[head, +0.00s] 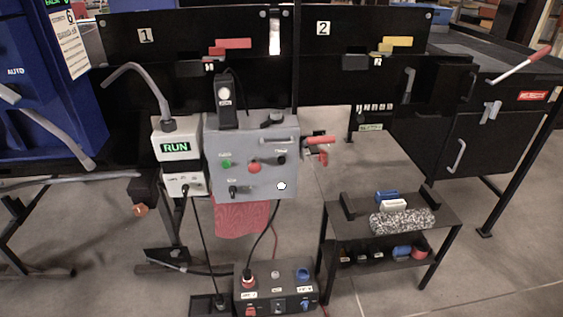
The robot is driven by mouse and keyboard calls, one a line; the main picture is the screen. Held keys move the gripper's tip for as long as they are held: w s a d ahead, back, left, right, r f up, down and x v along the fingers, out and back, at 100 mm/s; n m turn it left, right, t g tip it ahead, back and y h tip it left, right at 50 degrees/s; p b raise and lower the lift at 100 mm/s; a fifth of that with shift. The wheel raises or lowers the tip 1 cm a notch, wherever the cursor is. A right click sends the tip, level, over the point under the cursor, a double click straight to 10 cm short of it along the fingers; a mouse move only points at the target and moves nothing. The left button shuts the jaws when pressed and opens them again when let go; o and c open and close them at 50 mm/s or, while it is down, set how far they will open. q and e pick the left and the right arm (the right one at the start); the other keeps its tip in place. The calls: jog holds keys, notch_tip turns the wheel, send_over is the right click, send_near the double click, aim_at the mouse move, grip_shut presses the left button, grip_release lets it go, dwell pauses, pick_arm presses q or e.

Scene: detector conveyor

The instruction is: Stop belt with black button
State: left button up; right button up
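A grey control box (207,135) hangs near the middle of the head view. On its front are a green button (226,164), a red button (254,167) and a black button (280,159) at the upper right. A black switch (233,191) sits at the lower left and a white round button (281,186) at the lower right. The small labels are too small to read. A display (176,147) to the left of the box reads RUN in green. Neither of my grippers shows in the head view.
A second control box (275,292) stands on the floor below, with cables. A low black shelf (446,214) holds blocks and a speckled piece at right. Black panels (190,22) marked 1 and 2 stand behind. A blue cabinet (40,60) fills the left.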

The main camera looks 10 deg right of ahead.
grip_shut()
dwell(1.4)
